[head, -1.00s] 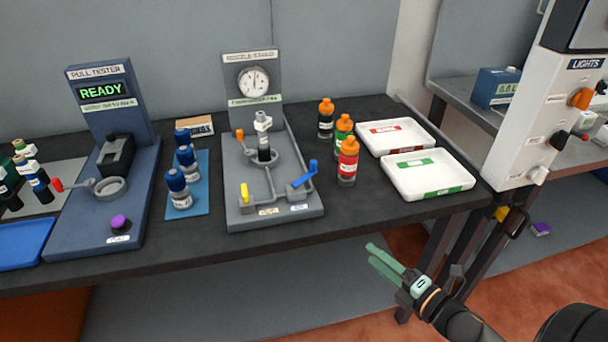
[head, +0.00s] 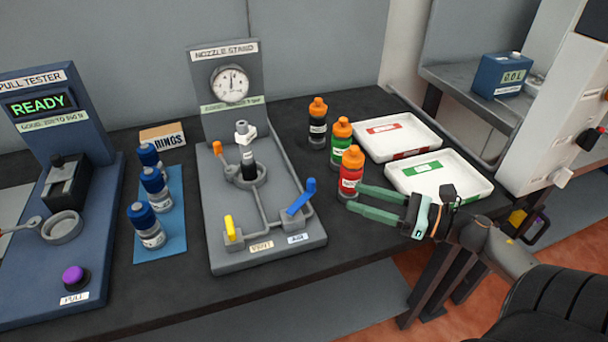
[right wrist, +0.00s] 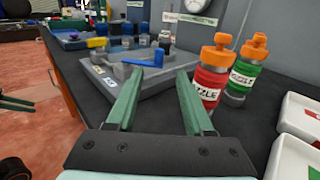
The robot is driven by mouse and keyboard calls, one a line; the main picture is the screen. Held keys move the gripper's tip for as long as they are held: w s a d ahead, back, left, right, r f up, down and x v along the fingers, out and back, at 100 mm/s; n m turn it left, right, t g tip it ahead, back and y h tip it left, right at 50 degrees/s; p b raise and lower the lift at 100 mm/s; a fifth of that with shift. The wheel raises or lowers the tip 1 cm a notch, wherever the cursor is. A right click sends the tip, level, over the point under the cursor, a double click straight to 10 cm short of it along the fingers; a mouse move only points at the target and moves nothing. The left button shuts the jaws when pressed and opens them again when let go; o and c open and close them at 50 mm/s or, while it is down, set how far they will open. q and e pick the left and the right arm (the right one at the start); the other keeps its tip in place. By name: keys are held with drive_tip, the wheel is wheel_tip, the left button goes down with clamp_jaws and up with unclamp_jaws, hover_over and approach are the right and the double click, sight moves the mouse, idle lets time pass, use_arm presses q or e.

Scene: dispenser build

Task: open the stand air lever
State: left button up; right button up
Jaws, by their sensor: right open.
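The nozzle stand (head: 220,254) is a grey base with a gauge on its back panel. Its blue lever (head: 301,197), by the label reading AIR, is tilted up to the right at the front right. A yellow lever (head: 232,228) is at the front left and an orange one (head: 218,148) is by the nozzle. My right gripper (head: 352,199) is open and empty, to the right of the blue lever and apart from it. In the right wrist view the blue lever (right wrist: 141,63) shows ahead of the green fingers (right wrist: 153,100). My left gripper is out of view.
Red (head: 350,172), green (head: 340,142) and black (head: 317,124) bottles with orange caps stand right of the stand, the red one close to my fingers. Two white trays (head: 470,190) are behind my gripper. Blue-capped bottles (head: 147,226) and the pull tester (head: 96,262) stand left.

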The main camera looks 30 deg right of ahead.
sight(311, 180)
drive_tip(key=p+x, duration=0.1)
drive_tip(key=x, duration=1)
drive_tip(key=shift+w+a, duration=0.15)
drive_tip(key=shift+w, duration=0.05)
clamp_jaws()
idle(1.1)
